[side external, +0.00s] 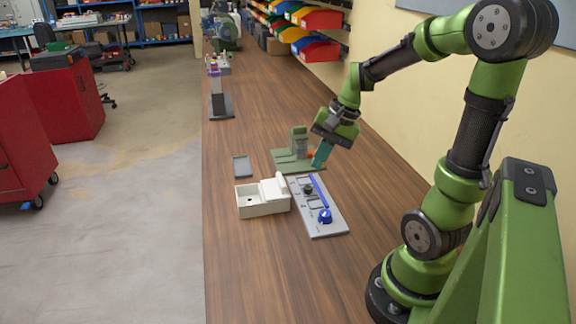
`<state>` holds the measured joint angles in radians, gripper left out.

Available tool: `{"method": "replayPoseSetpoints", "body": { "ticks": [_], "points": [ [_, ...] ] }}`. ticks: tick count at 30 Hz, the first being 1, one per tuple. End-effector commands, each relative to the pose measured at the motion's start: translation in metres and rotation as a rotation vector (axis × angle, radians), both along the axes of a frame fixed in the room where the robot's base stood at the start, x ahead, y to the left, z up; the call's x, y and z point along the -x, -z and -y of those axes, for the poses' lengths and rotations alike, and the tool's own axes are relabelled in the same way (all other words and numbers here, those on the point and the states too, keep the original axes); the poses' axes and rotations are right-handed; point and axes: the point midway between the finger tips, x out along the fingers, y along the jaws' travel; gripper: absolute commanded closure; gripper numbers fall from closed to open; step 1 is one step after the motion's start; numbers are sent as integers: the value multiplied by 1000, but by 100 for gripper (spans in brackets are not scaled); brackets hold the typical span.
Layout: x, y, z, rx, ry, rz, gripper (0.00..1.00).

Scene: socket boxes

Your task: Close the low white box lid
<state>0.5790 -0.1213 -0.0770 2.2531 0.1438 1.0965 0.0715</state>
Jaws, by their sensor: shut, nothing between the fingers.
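A low white box (262,205) stands on the wooden bench, left of a grey panel. Its inside shows from above. A white lid (274,187) stands raised at the box's right side, so the box is open. My gripper (319,160), with teal fingers, is shut and empty. It points down behind and to the right of the box, apart from the lid, by a green fixture.
The grey panel (330,228) carries a blue knob (325,215), a dark knob and a blue strip. The green fixture (284,165) and a small grey plate (242,167) sit behind the box. Bench in front of the box is clear.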

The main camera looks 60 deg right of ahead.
Motion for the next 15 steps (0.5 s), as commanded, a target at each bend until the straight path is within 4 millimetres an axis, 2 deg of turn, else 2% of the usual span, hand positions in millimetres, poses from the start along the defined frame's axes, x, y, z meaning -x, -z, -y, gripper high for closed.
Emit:
{"method": "replayPoseSetpoints", "body": {
  "ticks": [1,3,9,12,15],
  "points": [
    [1,13,24,-90,129,-47,100],
    [3,26,51,-215,295,-92,100],
    [8,54,113,-552,694,-158,100],
    [3,56,131,-690,816,-163,100],
    [-11,40,132,-776,860,-149,100]
  ]
}}
